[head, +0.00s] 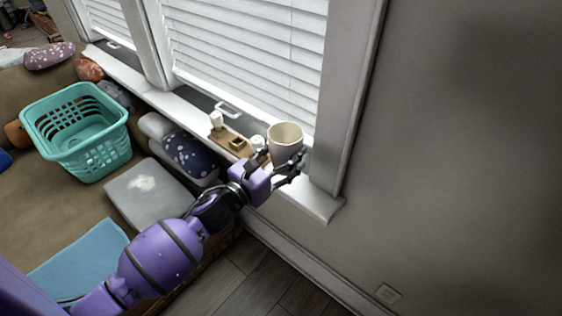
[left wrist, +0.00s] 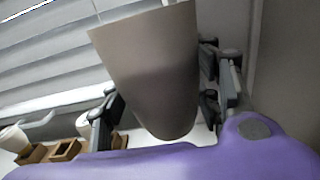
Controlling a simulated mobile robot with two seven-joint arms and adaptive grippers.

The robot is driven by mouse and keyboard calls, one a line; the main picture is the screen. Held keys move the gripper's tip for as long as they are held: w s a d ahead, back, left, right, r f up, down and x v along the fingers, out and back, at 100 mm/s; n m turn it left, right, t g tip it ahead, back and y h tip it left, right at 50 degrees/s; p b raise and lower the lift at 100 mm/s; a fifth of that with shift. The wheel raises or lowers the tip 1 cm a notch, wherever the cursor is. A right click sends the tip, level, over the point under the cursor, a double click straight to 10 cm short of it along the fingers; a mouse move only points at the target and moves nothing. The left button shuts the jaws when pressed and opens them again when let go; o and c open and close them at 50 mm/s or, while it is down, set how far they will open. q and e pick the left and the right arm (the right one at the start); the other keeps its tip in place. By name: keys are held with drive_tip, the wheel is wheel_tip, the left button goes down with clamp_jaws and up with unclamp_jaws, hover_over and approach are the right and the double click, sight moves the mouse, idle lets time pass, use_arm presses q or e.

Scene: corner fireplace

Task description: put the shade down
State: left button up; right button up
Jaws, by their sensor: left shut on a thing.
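The shade (head: 286,146) is a cream, cup-shaped piece with its open end up, at the right end of the window sill (head: 318,201) in the head view. My left gripper (head: 281,162) is shut on it, with a finger on each side. In the left wrist view the shade (left wrist: 152,68) fills the middle, slightly tilted, between the two dark fingers. Its lower end shows against the white sill, and I cannot tell whether it touches. My right gripper is not in view.
A wooden tray (head: 222,140) with small white cups stands on the sill, left of the shade. White blinds (head: 250,50) hang behind. A teal basket (head: 85,140), cushions and a grey book-like block (head: 148,190) lie on the seat below. The wall is bare at right.

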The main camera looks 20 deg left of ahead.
use_arm(q)
drive_tip(key=w+f, duration=0.2)
drive_tip(key=f, duration=0.1)
drive_tip(key=w+a+f, duration=0.1)
drive_tip(key=shift+f+b, duration=0.25)
drive_tip(key=shift+b, duration=0.05)
drive_tip(key=shift+w+a+f, duration=0.15)
drive_tip(key=shift+w+f, duration=0.25)
drive_tip(key=shift+f, duration=0.1)
wheel_tip(320, 180, down, 2)
drive_tip(key=shift+w+f+b, duration=0.1)
drive_tip(key=shift+f+b, duration=0.15)
drive_tip(key=shift+b, duration=0.05)
drive_tip(key=shift+f, duration=0.3)
drive_tip(key=shift+f, duration=0.1)
drive_tip(key=o, duration=1.3)
drive_tip(key=shift+c, duration=0.2)
